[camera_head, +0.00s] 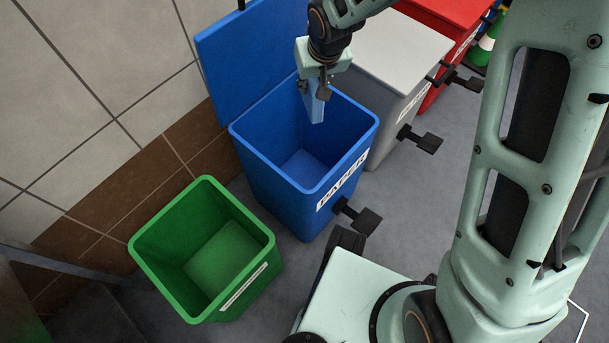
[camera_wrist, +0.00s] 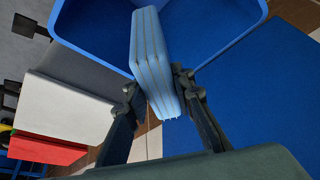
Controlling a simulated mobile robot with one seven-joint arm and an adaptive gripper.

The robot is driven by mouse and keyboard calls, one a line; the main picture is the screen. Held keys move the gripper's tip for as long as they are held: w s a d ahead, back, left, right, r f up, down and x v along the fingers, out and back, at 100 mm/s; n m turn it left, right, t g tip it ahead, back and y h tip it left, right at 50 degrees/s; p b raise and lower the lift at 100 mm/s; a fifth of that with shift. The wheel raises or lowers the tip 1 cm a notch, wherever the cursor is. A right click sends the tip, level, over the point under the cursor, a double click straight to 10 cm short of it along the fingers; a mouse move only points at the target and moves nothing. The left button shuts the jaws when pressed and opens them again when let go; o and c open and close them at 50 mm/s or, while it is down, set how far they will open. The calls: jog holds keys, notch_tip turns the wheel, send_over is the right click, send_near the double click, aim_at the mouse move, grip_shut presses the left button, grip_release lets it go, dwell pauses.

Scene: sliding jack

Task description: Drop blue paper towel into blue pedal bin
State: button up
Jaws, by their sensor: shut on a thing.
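The blue pedal bin (camera_head: 258,152) stands with its lid (camera_head: 243,50) open against the wall and a white label on its front. My gripper (camera_head: 316,92) is over the bin's opening, towards its back right. It is shut on the light blue paper towel (camera_head: 315,106), a folded stack that hangs down from the fingers. In the wrist view, the towel (camera_wrist: 151,60) sits between the fingertips (camera_wrist: 155,88), with the blue bin's rim (camera_wrist: 92,62) around and beyond it. The visible part of the bin's inside looks empty.
An open green bin (camera_head: 253,243) stands at the front left. A grey bin with a closed light lid (camera_head: 400,45) and a red bin (camera_head: 450,12) stand to the right. Black pedals (camera_head: 362,218) stick out in front. A tiled wall (camera_head: 90,80) runs behind.

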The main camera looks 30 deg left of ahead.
aim_at(316, 88)
jog(key=shift+s+a+f, duration=0.1)
jog(key=shift+a+f, duration=0.05)
jog(key=shift+f, duration=0.3)
notch_tip(316, 88, down, 5)
jog(key=b, duration=0.4)
jog(key=shift+f, duration=0.2)
jog(key=o, duration=1.1)
jog(key=shift+r, duration=0.1)
jog(key=v, duration=1.2)
